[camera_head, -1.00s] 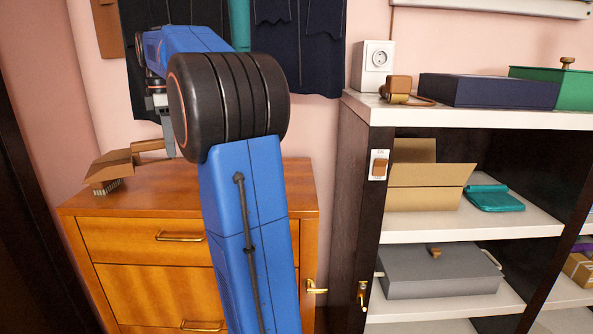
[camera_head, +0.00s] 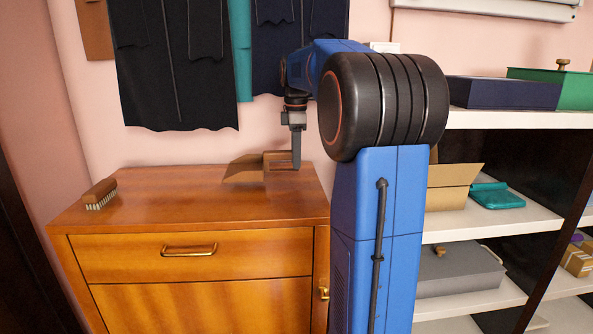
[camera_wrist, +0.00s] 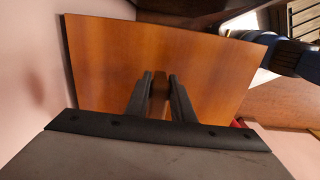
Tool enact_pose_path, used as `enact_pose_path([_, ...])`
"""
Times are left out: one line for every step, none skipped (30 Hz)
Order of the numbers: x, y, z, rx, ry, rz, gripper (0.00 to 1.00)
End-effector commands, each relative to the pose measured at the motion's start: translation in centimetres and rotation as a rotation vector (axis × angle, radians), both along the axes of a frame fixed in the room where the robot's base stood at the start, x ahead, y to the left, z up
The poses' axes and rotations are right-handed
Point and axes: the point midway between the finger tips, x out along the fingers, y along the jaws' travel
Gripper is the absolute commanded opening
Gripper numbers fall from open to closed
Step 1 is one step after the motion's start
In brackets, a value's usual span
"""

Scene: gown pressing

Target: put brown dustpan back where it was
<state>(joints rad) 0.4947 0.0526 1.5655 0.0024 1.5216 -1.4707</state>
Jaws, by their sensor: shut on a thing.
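The brown dustpan (camera_head: 243,170) is over the back right part of the wooden cabinet's top (camera_head: 190,205). Its pan points left and its handle reaches right to my gripper (camera_head: 296,160). My gripper points down and is shut on the handle. In the wrist view, the brown handle (camera_wrist: 158,88) shows between the two dark fingers of my gripper (camera_wrist: 160,85), with the cabinet top behind. I cannot tell whether the pan touches the cabinet top or hangs just above it.
A brown brush (camera_head: 100,192) with pale bristles lies at the cabinet top's left end. Dark gowns (camera_head: 178,70) hang on the wall above. A shelf unit (camera_head: 500,215) with boxes stands to the right. The middle and front of the cabinet top are clear.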

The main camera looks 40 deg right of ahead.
Motion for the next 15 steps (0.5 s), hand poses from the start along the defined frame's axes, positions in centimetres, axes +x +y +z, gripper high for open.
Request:
enact_pose_path([0.0, 0.0, -0.3, 0.0, 0.0, 0.0, 0.0])
enact_pose_path([0.0, 0.0, -0.5, 0.0, 0.0, 0.0, 0.0])
enact_pose_path([0.0, 0.0, -1.0, 0.0, 0.0, 0.0, 0.0])
enact_pose_path([0.0, 0.0, -1.4, 0.001, 0.001, 0.0, 0.0])
enact_pose_path([-0.1, 0.0, -1.8, 0.001, 0.002, 0.0, 0.0])
enact_pose_path([0.0, 0.0, -2.3, 0.001, 0.002, 0.0, 0.0])
enact_pose_path([0.0, 0.0, -2.8, 0.001, 0.001, 0.0, 0.0])
enact_pose_path([0.0, 0.0, -3.2, 0.001, 0.002, 0.0, 0.0])
enact_pose_path([0.0, 0.0, -3.6, 0.001, 0.001, 0.0, 0.0])
enact_pose_path([0.0, 0.0, -3.8, 0.0, 0.0, 0.0, 0.0])
enact_pose_path([0.0, 0.0, -4.0, 0.0, 0.0, 0.0, 0.0])
enact_pose_path([0.0, 0.0, -4.1, -0.001, -0.001, 0.0, 0.0])
enact_pose_path([0.0, 0.0, -4.1, -0.001, -0.001, 0.0, 0.0])
enact_pose_path([0.0, 0.0, -4.1, -0.001, -0.001, 0.0, 0.0])
enact_pose_path([0.0, 0.0, -4.0, -0.001, -0.001, 0.0, 0.0])
